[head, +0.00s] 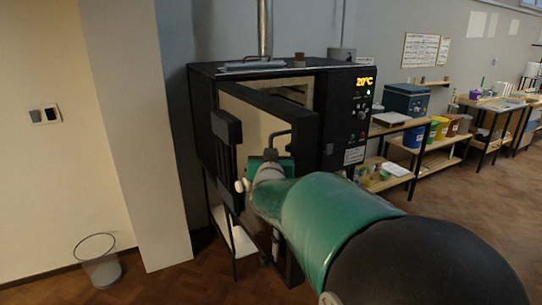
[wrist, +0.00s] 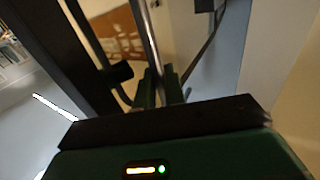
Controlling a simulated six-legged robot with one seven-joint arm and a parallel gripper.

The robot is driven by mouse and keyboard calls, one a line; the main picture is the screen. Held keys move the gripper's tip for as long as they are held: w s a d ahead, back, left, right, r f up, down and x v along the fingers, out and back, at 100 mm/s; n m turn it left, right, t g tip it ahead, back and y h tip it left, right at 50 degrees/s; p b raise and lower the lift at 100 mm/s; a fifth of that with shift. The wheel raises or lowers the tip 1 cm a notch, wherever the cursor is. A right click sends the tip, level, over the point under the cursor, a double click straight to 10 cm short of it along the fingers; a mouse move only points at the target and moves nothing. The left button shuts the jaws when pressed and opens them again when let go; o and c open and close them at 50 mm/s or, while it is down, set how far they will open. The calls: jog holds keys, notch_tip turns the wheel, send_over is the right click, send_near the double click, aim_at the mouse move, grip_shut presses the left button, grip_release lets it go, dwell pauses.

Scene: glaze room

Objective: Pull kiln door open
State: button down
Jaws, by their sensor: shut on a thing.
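The black kiln (head: 340,120) stands against the wall in the head view, its lit display reading 20°C. Its dark-framed door (head: 262,100) is partly open, and a gap at the upper right shows the pale inside. My gripper (head: 276,156) is at the door's handle (head: 280,135), partly hidden behind my own green arm. In the wrist view my gripper (wrist: 160,88) is shut on the metal handle bar (wrist: 148,45), which runs between the fingers. A dark door edge (wrist: 80,60) shows at the left there.
Shelves with several coloured tubs (head: 440,128) and tables line the wall at the right. The wood floor (head: 445,215) at the right is clear.

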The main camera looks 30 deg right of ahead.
jog(key=c, duration=1.6)
grip_release()
jog(key=v, duration=1.3)
jog(key=shift+s+a, duration=0.2)
jog(key=shift+s, duration=0.15)
